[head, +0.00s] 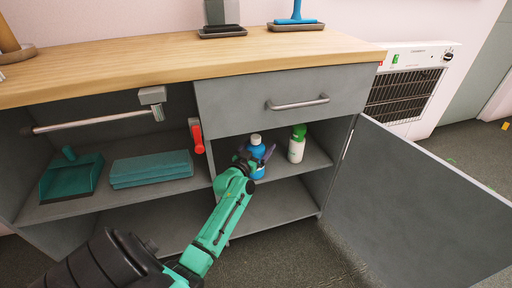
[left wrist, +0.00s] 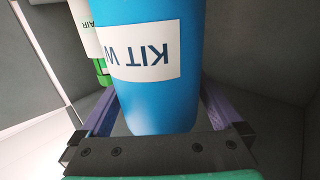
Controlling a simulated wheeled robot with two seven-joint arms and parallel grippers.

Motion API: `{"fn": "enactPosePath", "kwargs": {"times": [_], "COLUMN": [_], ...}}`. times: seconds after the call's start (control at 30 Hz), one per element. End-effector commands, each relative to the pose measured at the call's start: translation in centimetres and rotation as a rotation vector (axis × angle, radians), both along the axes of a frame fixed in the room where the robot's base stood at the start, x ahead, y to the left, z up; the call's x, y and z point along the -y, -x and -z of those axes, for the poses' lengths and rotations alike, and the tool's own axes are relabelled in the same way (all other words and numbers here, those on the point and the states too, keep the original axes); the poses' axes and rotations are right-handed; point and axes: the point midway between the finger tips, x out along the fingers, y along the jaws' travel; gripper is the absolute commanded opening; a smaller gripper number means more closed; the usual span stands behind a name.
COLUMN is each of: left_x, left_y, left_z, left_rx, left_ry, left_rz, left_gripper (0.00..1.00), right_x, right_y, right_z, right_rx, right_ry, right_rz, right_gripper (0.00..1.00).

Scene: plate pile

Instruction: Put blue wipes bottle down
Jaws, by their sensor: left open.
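The blue wipes bottle (head: 258,151) with a white cap stands upright on the upper shelf of the open right-hand cabinet section. My left gripper (head: 254,161) reaches in from the front, around the bottle's body. In the left wrist view the blue bottle (left wrist: 160,98), with its white label upside down, sits between the two spread fingers of my left gripper (left wrist: 158,108). The gripper is open, with small gaps beside the bottle. The bottle's base is partly hidden by my arm in the head view. My right gripper is not in view.
A white bottle with a green cap (head: 297,144) stands to the right on the same shelf. The cabinet door (head: 415,205) is swung open at right, below a drawer (head: 265,98).

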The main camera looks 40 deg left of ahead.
Motion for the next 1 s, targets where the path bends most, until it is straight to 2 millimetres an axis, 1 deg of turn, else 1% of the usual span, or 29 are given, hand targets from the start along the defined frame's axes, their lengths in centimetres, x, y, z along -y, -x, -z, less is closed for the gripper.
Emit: {"fn": "enactPosePath", "kwargs": {"times": [0.07,0.17,0.4,0.53,0.63,0.77,0.83,0.87,0.93,0.97,1.0], "left_x": [0.1,0.4,1.3,1.8,2.0,2.6,4.4,5.6,10.1,12.3,15.1], "left_y": [0.6,2.1,7.2,9.8,11.1,11.8,11.7,11.7,12.4,13.2,14.9], "left_z": [-0.1,-0.2,-0.2,-0.2,-0.2,0.1,0.9,1.6,3.9,5.1,6.6], "left_rx": [-0.002,-0.004,-0.004,-0.003,-0.002,-0.015,-0.074,-0.120,-0.293,-0.392,-0.532], "left_ry": [0.000,0.000,0.000,0.001,-0.001,0.004,0.015,0.021,0.042,0.050,0.058], "left_rz": [0.000,0.001,0.001,0.001,0.000,0.012,0.059,0.093,0.203,0.255,0.318], "left_gripper": [1.00,1.00,1.00,1.00,1.00,1.00,1.00,1.00,1.00,1.00,1.00], "right_x": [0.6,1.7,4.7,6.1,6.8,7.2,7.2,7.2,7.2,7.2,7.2], "right_y": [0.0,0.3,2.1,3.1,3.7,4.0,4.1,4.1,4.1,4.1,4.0], "right_z": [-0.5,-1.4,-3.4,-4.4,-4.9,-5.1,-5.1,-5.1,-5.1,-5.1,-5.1], "right_rx": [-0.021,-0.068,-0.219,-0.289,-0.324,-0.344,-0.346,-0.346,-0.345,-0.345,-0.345], "right_ry": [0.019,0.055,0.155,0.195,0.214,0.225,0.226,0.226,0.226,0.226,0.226], "right_rz": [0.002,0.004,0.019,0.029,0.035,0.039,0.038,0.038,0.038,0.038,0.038], "right_gripper": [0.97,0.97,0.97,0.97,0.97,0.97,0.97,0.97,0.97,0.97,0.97]}}
